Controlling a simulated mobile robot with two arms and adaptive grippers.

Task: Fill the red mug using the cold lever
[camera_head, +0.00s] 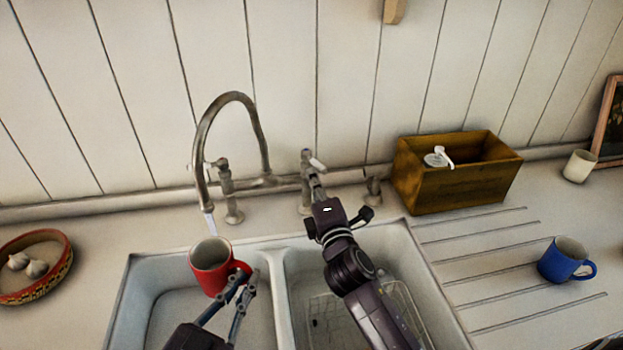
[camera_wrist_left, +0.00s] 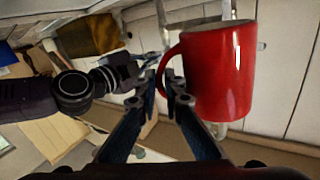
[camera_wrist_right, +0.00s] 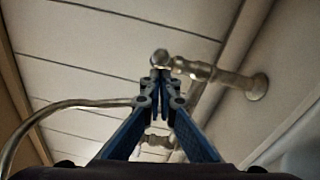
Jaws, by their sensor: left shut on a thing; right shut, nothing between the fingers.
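The red mug (camera_head: 207,272) is upright over the left sink basin, under the spout of the curved tap (camera_head: 233,97). A pale stream of water (camera_head: 209,223) runs from the spout towards its mouth; the level inside is unclear. My left gripper (camera_head: 243,282) is shut on the mug's handle; the left wrist view shows the fingers (camera_wrist_left: 163,84) on the handle beside the mug (camera_wrist_left: 222,72). My right gripper (camera_head: 315,180) is shut and empty at the right tap lever (camera_head: 316,163). In the right wrist view its fingertips (camera_wrist_right: 158,80) are close to the lever (camera_wrist_right: 163,58); contact is unclear.
The left tap lever (camera_head: 220,164) stands left of the right one. A wooden box (camera_head: 455,188) and a blue mug (camera_head: 562,262) are on the right. A red bowl with garlic (camera_head: 62,277) is at the left. A wire rack (camera_head: 410,305) lies in the right basin.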

